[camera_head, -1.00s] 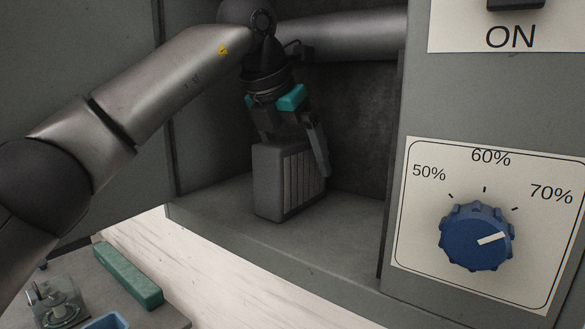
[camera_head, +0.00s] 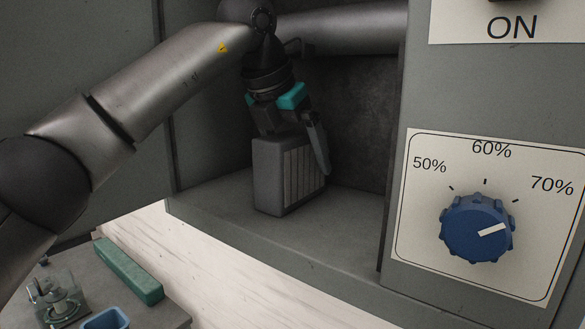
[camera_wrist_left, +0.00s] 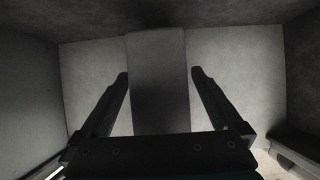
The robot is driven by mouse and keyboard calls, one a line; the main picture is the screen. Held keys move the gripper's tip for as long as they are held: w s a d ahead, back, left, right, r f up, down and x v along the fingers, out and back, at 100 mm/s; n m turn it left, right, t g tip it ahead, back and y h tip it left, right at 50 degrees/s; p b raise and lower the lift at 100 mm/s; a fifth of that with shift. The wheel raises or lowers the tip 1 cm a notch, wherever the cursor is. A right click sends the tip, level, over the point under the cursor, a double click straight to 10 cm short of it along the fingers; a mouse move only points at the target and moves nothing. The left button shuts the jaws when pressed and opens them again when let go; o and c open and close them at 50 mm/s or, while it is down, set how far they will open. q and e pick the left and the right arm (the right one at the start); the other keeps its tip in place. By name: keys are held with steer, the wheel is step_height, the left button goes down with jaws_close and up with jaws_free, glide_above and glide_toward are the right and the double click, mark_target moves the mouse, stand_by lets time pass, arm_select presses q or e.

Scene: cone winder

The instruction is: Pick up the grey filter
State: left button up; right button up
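The grey filter (camera_head: 268,177) is a box with a ribbed face. It stands upright on the floor of an open recess in the grey cabinet. My left gripper (camera_head: 291,152) points down over it, with one finger on either side of its upper part. In the left wrist view the filter (camera_wrist_left: 158,75) lies between the two fingers (camera_wrist_left: 159,75), with a gap on each side, so the gripper is open. The far finger is partly hidden behind the filter in the head view. My right gripper is not in view.
The recess floor (camera_head: 335,222) is clear to the right of the filter. A panel with a blue knob (camera_head: 476,230) is at the right. A grey table at the lower left holds a green block (camera_head: 128,271), a blue container (camera_head: 106,320) and a clear device (camera_head: 57,300).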

arm_select(q)
jaws_close()
stand_by(0.6)
